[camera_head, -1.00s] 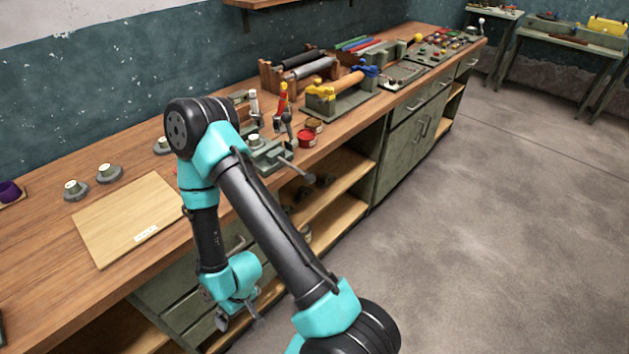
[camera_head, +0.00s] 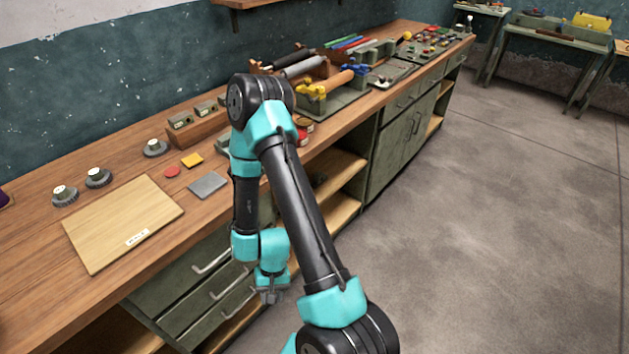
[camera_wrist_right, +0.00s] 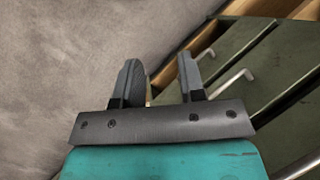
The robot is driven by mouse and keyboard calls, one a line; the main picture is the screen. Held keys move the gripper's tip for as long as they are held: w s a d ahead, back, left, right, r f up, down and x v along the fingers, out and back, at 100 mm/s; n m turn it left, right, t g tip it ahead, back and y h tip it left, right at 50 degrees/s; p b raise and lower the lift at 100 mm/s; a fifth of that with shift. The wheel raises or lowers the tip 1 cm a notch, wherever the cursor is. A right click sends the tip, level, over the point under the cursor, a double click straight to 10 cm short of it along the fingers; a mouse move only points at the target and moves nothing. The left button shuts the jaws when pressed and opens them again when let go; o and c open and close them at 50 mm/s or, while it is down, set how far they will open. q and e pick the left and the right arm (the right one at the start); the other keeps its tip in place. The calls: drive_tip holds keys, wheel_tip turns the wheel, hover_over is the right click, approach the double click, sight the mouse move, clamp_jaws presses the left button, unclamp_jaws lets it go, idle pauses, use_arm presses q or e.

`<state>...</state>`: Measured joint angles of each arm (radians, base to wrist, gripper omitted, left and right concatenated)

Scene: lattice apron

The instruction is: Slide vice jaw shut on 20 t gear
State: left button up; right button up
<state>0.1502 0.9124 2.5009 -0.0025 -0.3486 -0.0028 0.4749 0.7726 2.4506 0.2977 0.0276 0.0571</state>
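Round grey gears with pale tops stand on the bench left of my arm: one at far left (camera_head: 64,195), one beside it (camera_head: 98,177), one farther back (camera_head: 155,148). Their labels are too small to read, so I cannot tell which is the 20 t gear. The vice and its jaw are hidden behind my right arm. My right gripper (camera_head: 270,296) hangs low in front of the bench drawers. In the right wrist view its two fingers (camera_wrist_right: 158,80) stand apart with nothing between them. My left gripper is not in view.
A wooden board (camera_head: 122,222) lies near the bench's front edge. A grey plate (camera_head: 207,185), a red disc (camera_head: 172,171) and a yellow piece (camera_head: 192,160) lie behind it. A drawer handle (camera_head: 212,262) sticks out below. The floor (camera_head: 490,230) at right is clear.

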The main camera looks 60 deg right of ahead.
drive_tip(key=s+d+r+m+y, duration=0.1)
drive_tip(key=m, duration=0.1)
drive_tip(key=s+d+r+m, duration=0.1)
drive_tip(key=s+d+m, duration=0.1)
drive_tip(key=s+d+r+m+y, duration=0.1)
drive_tip(key=s+m, duration=0.1)
drive_tip(key=m, duration=0.1)
drive_tip(key=shift+s+d+r+t+y, duration=0.2)
drive_tip(key=shift+r+t+y, duration=0.1)
drive_tip(key=shift+r+t, duration=0.1)
drive_tip(key=c, duration=0.6)
drive_tip(key=d+r+m+t, duration=0.1)
drive_tip(key=m, duration=0.1)
drive_tip(key=s+d+r+m+t+y, duration=0.1)
drive_tip(key=r+m, duration=0.1)
drive_tip(key=s+d+r+m+t, duration=0.1)
drive_tip(key=r+m, duration=0.1)
drive_tip(key=shift+d+m+t+y, duration=0.3)
drive_tip(key=shift+t+y, duration=0.1)
clamp_jaws()
drive_tip(key=s+d+r+m+t+h, duration=0.3)
drive_tip(key=d+r+m+t, duration=0.3)
drive_tip(key=d+r, duration=0.3)
drive_tip(key=s+d+r+m+t+h, duration=0.4)
drive_tip(key=d+r+m+t+h, duration=0.2)
drive_tip(key=d+r, duration=0.3)
drive_tip(key=shift+m+h, duration=0.3)
drive_tip(key=shift+m, duration=0.4)
